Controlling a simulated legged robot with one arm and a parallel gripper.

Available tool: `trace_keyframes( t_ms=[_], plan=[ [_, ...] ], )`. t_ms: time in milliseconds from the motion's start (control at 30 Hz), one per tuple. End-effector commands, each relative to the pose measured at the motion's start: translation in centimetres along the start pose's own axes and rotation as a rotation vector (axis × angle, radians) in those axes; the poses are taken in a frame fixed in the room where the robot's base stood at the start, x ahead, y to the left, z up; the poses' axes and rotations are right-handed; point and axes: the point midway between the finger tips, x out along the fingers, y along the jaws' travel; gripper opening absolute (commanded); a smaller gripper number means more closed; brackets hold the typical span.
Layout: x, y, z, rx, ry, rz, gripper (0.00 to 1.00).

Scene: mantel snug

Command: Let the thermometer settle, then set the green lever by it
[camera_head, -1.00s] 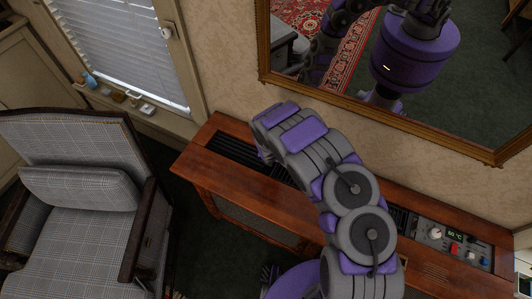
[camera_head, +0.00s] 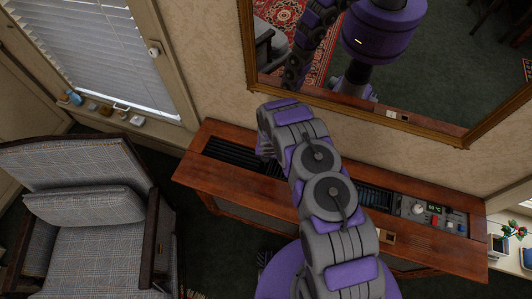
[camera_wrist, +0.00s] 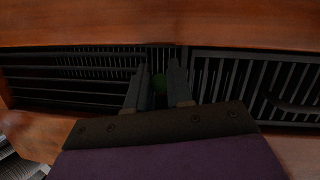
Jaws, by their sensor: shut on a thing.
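In the head view my arm hides the lever and most of the gripper. The thermometer readout (camera_head: 435,209) is a small green-lit display on the control panel at the cabinet's right end. It shows a figure in °C, but the digits are too small to read surely.
The wooden cabinet (camera_head: 230,185) stands under a gilt-framed mirror (camera_head: 445,133). The panel holds a white knob (camera_head: 418,209) and a red control beside the readout. A checked armchair (camera_head: 85,235) stands left. A flower and small items are on a white surface at right.

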Motion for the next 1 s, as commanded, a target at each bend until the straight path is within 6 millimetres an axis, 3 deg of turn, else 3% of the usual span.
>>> trace_keyframes(
  t_ms=[33,400,433,667,1000],
  plan=[
    [-0.5,1.2,0.8,-0.011,-0.013,0.022,0.00],
    [-0.4,0.9,0.8,-0.009,-0.012,0.020,0.00],
    [-0.4,0.8,0.8,-0.009,-0.012,0.019,0.24],
    [-0.3,0.2,0.6,-0.004,-0.006,0.013,0.46],
    [-0.2,-0.6,0.5,0.000,0.000,0.010,0.46]
  ],
)
